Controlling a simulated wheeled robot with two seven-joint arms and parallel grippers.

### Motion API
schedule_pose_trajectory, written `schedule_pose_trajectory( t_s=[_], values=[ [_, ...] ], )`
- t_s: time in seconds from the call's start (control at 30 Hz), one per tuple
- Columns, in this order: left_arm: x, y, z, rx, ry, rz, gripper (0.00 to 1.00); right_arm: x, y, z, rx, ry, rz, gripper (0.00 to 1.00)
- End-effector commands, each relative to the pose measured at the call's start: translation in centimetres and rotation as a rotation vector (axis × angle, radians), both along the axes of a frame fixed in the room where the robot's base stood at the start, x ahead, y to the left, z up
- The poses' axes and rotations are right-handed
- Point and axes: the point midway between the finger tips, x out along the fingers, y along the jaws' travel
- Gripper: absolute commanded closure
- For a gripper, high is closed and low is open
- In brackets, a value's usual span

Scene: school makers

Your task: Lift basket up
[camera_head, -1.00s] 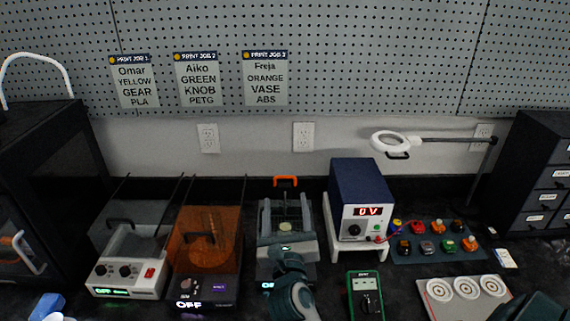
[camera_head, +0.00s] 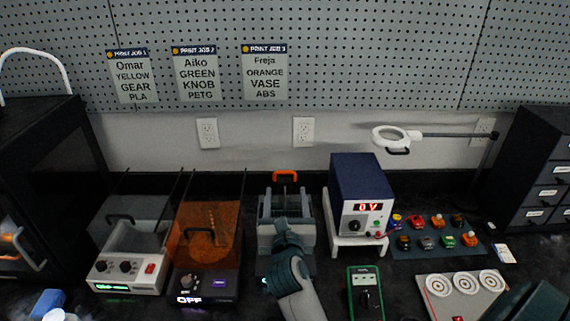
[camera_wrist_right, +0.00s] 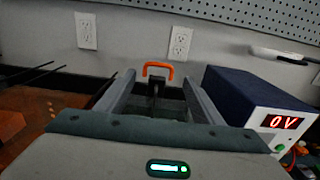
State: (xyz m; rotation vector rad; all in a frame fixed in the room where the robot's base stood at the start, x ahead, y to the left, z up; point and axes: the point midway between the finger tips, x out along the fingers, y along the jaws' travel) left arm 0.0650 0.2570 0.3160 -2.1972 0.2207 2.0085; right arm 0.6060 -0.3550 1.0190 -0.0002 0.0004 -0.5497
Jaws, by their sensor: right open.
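The basket shows by its orange handle (camera_head: 285,175), upright at the back of the middle station. In the right wrist view the orange handle (camera_wrist_right: 158,69) stands on a dark stem above the basket's dark body (camera_wrist_right: 160,101). My right gripper (camera_head: 285,192) is open and reaches toward the basket from the front. Its two fingers (camera_wrist_right: 158,84) frame the handle left and right in the right wrist view, with the handle beyond the tips. The handle looks untouched. The gripper's body hides the lower front of the basket and its station. My left gripper is not in view.
An orange-covered unit (camera_head: 208,235) and a white unit (camera_head: 128,265) stand left of the gripper. A blue power supply (camera_head: 355,190) on a white stand is close on the right. A green multimeter (camera_head: 365,295) lies in front. The pegboard wall is behind.

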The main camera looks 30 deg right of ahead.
Motion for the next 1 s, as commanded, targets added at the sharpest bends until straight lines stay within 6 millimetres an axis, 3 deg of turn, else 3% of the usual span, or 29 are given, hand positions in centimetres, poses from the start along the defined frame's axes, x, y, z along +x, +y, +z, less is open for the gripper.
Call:
schedule_pose_trajectory(
  t_s=[0.6, 0.8, 1.0],
  values=[
    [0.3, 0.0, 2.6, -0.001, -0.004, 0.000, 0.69, 9.4, -5.7, 0.2, -0.001, 0.001, 0.000, 0.39],
    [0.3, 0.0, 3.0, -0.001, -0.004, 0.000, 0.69, 11.5, -7.0, 0.1, 0.001, -0.001, -0.001, 0.39],
    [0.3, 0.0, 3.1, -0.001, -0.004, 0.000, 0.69, 12.4, -7.5, 0.1, -0.001, -0.001, 0.001, 0.39]
  ],
)
